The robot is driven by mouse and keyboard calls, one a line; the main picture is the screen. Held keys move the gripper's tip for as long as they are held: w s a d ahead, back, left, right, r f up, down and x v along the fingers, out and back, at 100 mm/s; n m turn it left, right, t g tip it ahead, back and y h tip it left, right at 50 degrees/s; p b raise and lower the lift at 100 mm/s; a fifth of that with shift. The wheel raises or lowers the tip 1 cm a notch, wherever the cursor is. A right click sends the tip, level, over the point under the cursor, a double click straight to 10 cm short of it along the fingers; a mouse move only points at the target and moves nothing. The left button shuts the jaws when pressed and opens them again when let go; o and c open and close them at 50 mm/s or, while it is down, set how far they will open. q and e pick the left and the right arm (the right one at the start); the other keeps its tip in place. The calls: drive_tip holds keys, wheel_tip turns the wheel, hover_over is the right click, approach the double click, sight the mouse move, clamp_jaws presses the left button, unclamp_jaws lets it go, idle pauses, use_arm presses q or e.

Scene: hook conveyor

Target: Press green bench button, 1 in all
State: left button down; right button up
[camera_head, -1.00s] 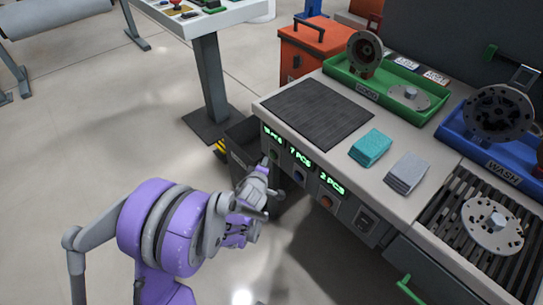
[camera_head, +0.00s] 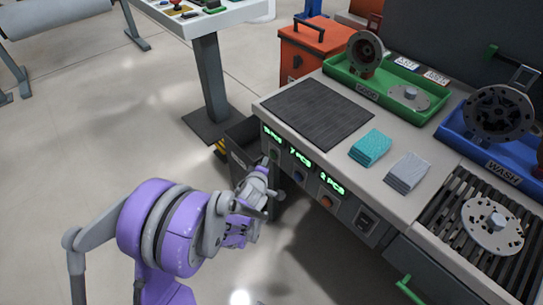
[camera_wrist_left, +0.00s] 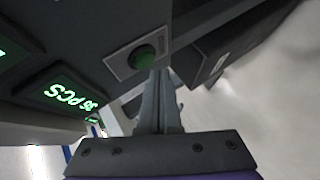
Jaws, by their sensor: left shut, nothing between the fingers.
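The green bench button (camera_wrist_left: 144,57) shows in the left wrist view, on a small plate on the dark front panel of the bench. In the head view it is small at the left end of the panel (camera_head: 275,155), above my left fingertips. My left gripper (camera_head: 266,163) is shut and empty. In the left wrist view its fingertips (camera_wrist_left: 158,72) reach right up to the lower right edge of the button; I cannot tell whether they touch it. My right gripper is not in view.
Green displays (camera_head: 300,157) sit above a blue button (camera_head: 298,176) and an orange button (camera_head: 326,202) on the same panel. A dark bin (camera_head: 243,140) stands beside the bench. The bench top holds a dark mat (camera_head: 318,112), cloths (camera_head: 370,147) and trays.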

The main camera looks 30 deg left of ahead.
use_arm(q)
drive_tip(key=shift+w, duration=0.1)
idle(0.7)
drive_tip(key=shift+w+d, duration=0.15)
drive_tip(key=shift+w, duration=0.15)
drive_tip(key=shift+w+d, duration=0.2)
drive_tip(key=shift+w, duration=0.2)
idle(0.7)
idle(0.3)
drive_tip(key=shift+s+a, duration=0.35)
drive_tip(key=shift+s, duration=0.45)
drive_tip(key=s, duration=0.1)
drive_tip(key=s+a, duration=0.1)
drive_tip(key=s, duration=0.1)
drive_tip(key=s+a, duration=0.1)
drive_tip(key=shift+s, duration=0.3)
